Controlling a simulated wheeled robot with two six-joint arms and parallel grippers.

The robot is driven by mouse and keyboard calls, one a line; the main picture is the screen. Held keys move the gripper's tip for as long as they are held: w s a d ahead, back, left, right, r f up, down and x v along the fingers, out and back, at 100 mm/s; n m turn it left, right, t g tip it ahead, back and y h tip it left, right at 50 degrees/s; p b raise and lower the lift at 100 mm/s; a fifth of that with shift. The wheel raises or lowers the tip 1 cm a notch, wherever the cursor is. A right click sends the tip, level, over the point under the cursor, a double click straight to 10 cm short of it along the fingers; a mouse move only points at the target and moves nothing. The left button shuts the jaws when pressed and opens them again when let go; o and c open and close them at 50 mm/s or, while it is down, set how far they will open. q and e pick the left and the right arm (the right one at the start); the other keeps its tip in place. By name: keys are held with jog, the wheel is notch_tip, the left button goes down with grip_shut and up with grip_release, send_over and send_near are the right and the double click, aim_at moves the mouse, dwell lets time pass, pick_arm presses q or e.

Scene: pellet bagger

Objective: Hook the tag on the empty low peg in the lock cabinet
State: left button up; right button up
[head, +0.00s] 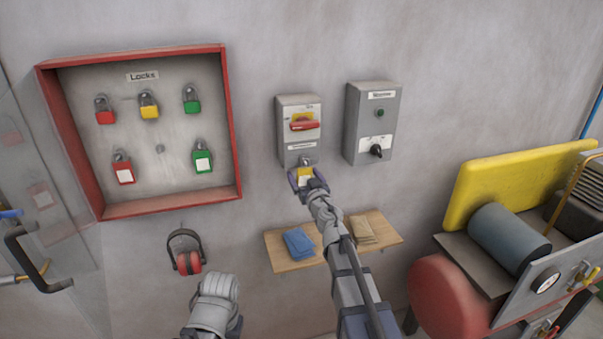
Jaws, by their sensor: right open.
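The lock cabinet (230,130) is a red-framed open box on the wall at the left. Its empty low peg (160,148) is a small grey stub between a red padlock (124,176) and a green padlock (202,168), both with white labels. A yellow padlock (305,173) with a pale tag on its front hangs at the bottom of the grey switch box (299,144). My right gripper (307,181) is open with its fingers around this padlock and tag, hiding part of them. My left arm shows at the bottom, but its gripper does not show.
The cabinet's top row holds red, yellow and green padlocks. Red ear muffs (188,262) hang below it. A second switch box (371,125) is to the right. A wooden shelf (285,264) holds blue and tan cloths. A machine with a yellow guard (510,180) fills the right.

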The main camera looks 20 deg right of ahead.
aim_at(305, 177)
jog(key=s, duration=0.5)
jog(key=shift+s+d+r, duration=0.15)
jog(key=shift+s, duration=0.1)
